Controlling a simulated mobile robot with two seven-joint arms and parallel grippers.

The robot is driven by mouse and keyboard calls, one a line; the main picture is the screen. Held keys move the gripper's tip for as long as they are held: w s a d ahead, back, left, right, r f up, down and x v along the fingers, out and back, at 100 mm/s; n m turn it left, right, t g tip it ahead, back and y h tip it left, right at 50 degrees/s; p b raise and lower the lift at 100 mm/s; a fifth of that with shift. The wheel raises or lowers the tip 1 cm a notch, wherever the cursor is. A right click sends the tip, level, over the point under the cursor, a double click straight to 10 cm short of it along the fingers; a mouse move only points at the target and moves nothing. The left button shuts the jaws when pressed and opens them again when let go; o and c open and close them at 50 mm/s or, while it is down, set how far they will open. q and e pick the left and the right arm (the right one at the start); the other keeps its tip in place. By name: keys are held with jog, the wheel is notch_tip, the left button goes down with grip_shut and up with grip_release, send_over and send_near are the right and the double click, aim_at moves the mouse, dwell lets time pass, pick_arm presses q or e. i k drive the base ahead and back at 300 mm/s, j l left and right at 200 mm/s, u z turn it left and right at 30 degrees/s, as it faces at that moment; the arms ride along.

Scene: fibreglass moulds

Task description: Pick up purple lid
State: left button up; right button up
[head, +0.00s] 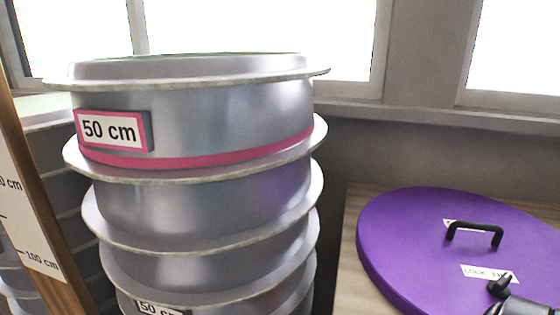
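The purple lid (400,240) is a large round disc lying on a wooden surface at the right of the head view. A black bar handle (474,232) stands up from its top, with a white label partly hidden behind it. A second white label (480,272), seeming to begin with "LOCK", lies nearer me. A black and grey part (512,295) overlaps the lid's near right area at the bottom edge of the view. The lid's right edge is cut off. My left gripper is not in view.
A tall stack of grey flanged round moulds (205,200), labelled "50 cm", stands at centre left. A wooden post (30,170) with a height scale is at the far left, with more moulds behind. The wooden surface (355,285) shows beside the lid. Windows line the back wall.

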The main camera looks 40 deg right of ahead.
aim_at(428, 250)
jog(key=z, duration=2.6)
jog(key=i+l, duration=0.1)
jog(key=l, duration=0.2)
jog(key=i+l+z, duration=0.1)
jog(key=l, duration=0.2)
jog(key=i+l, duration=0.1)
jog(key=l, duration=0.15)
